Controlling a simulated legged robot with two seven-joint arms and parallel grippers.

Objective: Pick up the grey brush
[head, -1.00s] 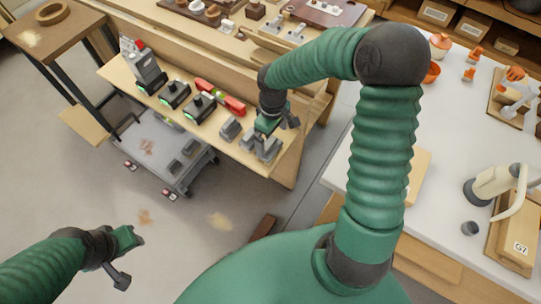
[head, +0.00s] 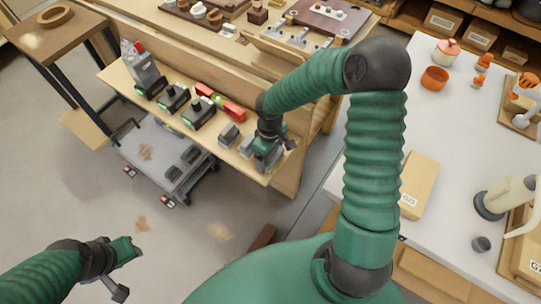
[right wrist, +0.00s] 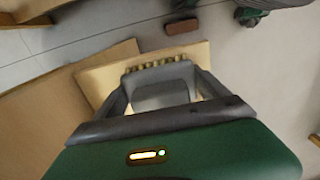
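The grey brush (right wrist: 160,95) shows in the right wrist view as a grey block with a row of tan bristles along its far edge. My right gripper (right wrist: 160,78) is around it, one finger on each side, fingertips close to its sides. I cannot tell if they press on it. In the head view, my right gripper (head: 264,158) is low over the near right corner of the wooden bench and hides most of the brush. My left gripper (head: 124,268) is open and empty above the floor.
A small grey block (head: 229,134) stands just left of my right gripper on the bench (head: 222,156). Further left are a red-and-green level (head: 220,101), black devices (head: 198,116) and a grey machine (head: 147,75). A low cart (head: 150,150) stands beside the bench.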

